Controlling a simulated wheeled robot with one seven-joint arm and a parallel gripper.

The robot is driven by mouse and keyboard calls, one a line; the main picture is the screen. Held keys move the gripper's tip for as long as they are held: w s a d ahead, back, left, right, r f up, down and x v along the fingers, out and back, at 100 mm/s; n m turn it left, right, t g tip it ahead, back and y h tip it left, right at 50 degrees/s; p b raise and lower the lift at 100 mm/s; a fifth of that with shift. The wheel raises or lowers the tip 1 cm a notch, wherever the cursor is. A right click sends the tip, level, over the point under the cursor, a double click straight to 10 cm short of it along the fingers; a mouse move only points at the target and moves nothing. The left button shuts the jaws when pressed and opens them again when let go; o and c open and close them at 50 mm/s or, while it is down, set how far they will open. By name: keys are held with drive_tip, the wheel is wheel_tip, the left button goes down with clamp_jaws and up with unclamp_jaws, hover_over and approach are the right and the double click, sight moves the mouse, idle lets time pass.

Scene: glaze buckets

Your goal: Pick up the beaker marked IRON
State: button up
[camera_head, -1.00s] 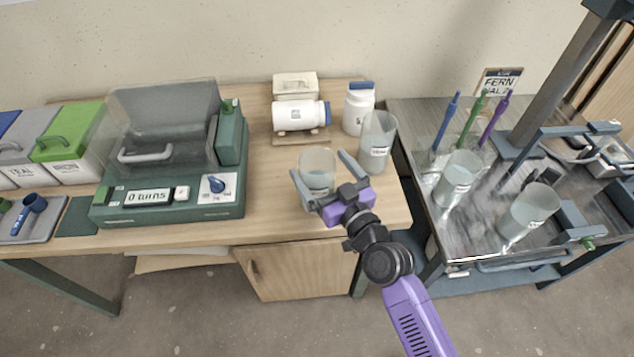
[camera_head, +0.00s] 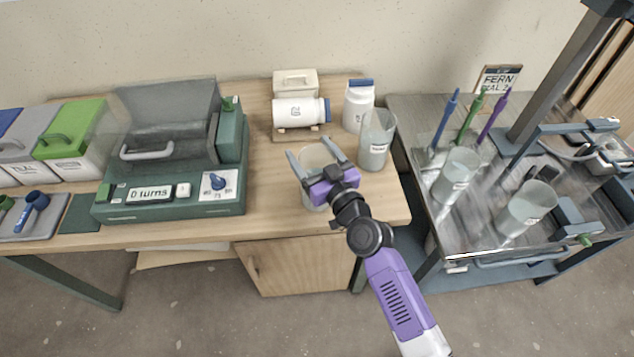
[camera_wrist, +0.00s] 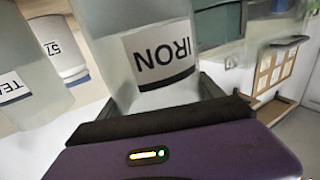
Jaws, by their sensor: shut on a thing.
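The beaker marked IRON (camera_wrist: 150,83) is a clear cup with a white label, reading upside down in the wrist view. In the head view the beaker (camera_head: 312,158) is upright at the front of the wooden bench, partly hidden by my gripper. My gripper (camera_head: 318,163) has its fingers on either side of the beaker and is shut on it. I cannot tell whether the beaker's base, hidden behind the gripper, touches the bench. In the wrist view the purple gripper body (camera_wrist: 175,155) lies just below the label.
Another beaker (camera_head: 375,145) stands close on the right, with a white jar (camera_head: 357,108) behind it. A green machine (camera_head: 150,205) is on the left. A metal cart (camera_head: 470,235) on the right holds two beakers and several coloured sticks.

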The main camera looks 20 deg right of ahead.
drive_tip(key=c, duration=0.7)
drive_tip(key=shift+o, duration=0.2)
drive_tip(key=shift+r, duration=0.1)
drive_tip(key=shift+r, duration=0.15)
